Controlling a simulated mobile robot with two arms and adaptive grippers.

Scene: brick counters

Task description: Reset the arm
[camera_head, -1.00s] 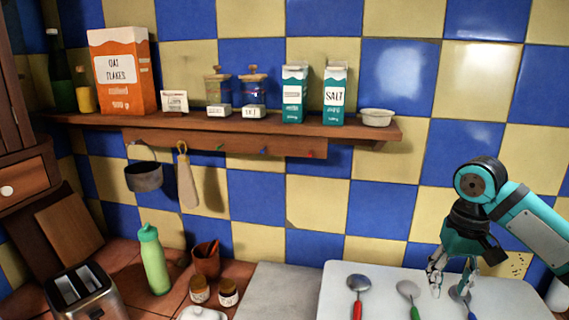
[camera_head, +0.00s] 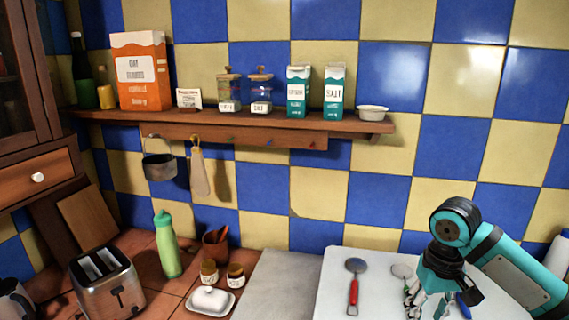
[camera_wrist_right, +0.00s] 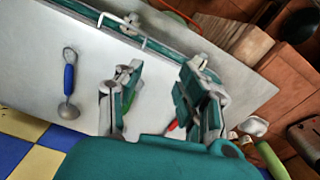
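My right gripper (camera_head: 428,308) is over the white counter top (camera_head: 335,262) at the lower right of the head view. In the right wrist view its two fingers (camera_wrist_right: 160,90) stand apart with nothing between their tips. A red-handled utensil (camera_head: 353,290) lies left of it. A green-handled utensil (camera_head: 402,271) is mostly hidden behind the gripper; its green handle (camera_wrist_right: 128,99) shows beside a finger in the wrist view. A blue-handled utensil (camera_head: 463,306) is partly covered and shows fully in the wrist view (camera_wrist_right: 69,80). My left gripper is not in view.
A wooden shelf (camera_head: 230,123) with boxes and jars runs along the tiled wall. A toaster (camera_head: 106,287), green bottle (camera_head: 166,245), small jars (camera_head: 236,275) and white butter dish (camera_head: 210,301) stand at left. The grey counter part (camera_head: 275,285) is clear.

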